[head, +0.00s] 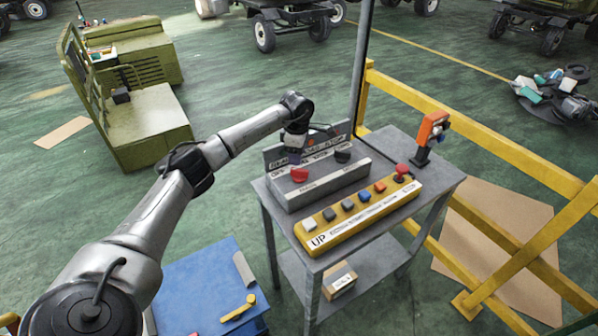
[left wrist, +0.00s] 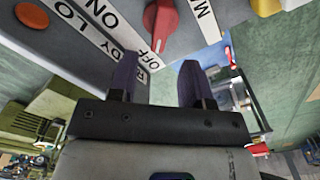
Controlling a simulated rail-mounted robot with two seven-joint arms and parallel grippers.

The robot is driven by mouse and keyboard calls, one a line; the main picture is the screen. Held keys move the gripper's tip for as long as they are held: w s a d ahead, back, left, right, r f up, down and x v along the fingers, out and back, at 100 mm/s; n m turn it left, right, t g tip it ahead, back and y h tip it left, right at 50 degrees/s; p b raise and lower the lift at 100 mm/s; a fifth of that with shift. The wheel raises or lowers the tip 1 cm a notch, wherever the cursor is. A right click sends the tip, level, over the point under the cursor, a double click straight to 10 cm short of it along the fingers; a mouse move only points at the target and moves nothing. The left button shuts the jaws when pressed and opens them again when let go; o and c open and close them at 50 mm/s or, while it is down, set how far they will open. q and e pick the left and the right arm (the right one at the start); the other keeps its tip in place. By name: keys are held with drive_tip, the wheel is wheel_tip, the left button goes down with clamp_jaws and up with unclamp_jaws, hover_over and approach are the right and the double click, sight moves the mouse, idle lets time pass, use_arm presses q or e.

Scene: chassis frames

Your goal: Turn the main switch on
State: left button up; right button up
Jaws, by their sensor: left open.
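The main switch is a red rotary knob (left wrist: 160,22) on a grey panel, at the top of the left wrist view. One end of the knob is next to the word OFF, with ON on the label to its left. My left gripper (head: 293,156) is open, in front of the upright labelled panel (head: 333,133) on the grey table. In the left wrist view the two dark fingers (left wrist: 157,78) stand apart below the knob, with nothing between them. My right gripper is not in view.
In front is a yellow control bar (head: 325,236) with several buttons. An orange handheld device (head: 431,130) stands at the right. Yellow railings (head: 505,148) run behind the table (head: 435,188).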

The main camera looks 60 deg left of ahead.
sight(297, 169)
use_arm(q)
drive_tip(key=shift+f, duration=3.45)
clamp_jaws()
